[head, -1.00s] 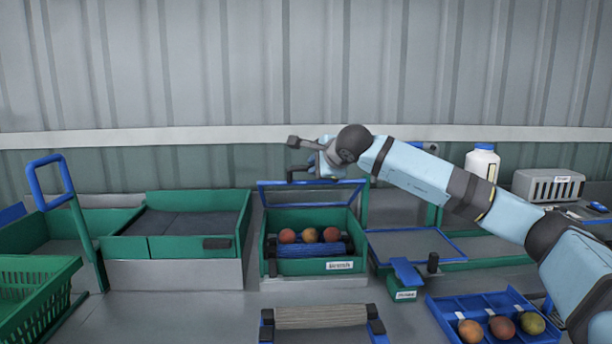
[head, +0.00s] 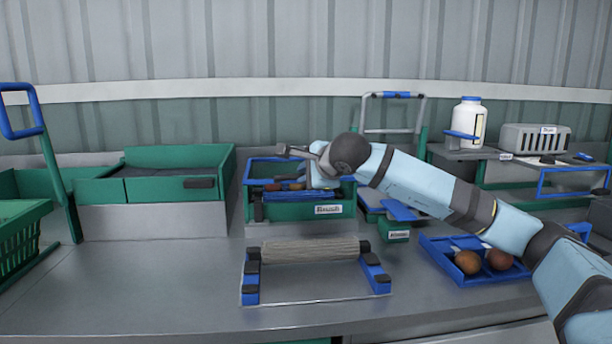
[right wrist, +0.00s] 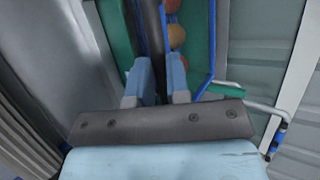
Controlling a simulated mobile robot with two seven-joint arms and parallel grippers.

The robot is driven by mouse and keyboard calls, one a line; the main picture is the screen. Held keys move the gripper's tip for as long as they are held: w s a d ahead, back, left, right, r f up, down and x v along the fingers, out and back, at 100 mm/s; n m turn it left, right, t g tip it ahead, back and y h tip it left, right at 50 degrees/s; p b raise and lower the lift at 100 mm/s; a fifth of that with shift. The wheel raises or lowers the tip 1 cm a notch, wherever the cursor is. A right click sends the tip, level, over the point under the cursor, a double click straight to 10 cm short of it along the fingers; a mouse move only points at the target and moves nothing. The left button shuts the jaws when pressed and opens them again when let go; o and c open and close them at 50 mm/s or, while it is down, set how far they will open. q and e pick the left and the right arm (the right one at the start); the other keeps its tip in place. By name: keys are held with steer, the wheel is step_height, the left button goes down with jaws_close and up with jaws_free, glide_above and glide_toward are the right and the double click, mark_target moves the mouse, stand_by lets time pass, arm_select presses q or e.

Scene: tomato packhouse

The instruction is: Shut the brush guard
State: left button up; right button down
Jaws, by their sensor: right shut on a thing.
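The brush box (head: 285,212) is a green box labelled "Brush" in the middle of the bench, with a few round fruits (head: 297,186) inside. My right gripper (head: 308,180) is over the box. In the right wrist view its pale blue fingers (right wrist: 158,78) are shut on a dark bar of the guard (right wrist: 153,30), with fruits beside it. My left gripper is out of view.
A roller on a blue stand (head: 310,250) is in front of the box. A green bin (head: 160,190) stands left, a blue fruit tray (head: 470,275) right. A white bottle (head: 466,125) and grey crate (head: 535,140) stand behind right. Bare bench lies front left.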

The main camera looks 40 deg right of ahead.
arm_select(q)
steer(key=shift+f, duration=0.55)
arm_select(e)
steer(key=shift+s+a+f, duration=0.1)
steer(key=shift+a+f, duration=0.1)
steer(key=shift+f, duration=0.45)
steer(key=shift+s+a+f, duration=0.1)
steer(key=shift+a+f, duration=0.05)
steer(key=shift+f, duration=0.45)
steer(key=c, duration=1.3)
jaws_free()
steer(key=shift+o, duration=1)
steer(key=shift+s+d, duration=0.1)
steer(key=shift+s, duration=0.05)
steer(key=shift+d, duration=0.1)
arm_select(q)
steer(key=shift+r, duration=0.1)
arm_select(e)
steer(key=shift+r, duration=0.1)
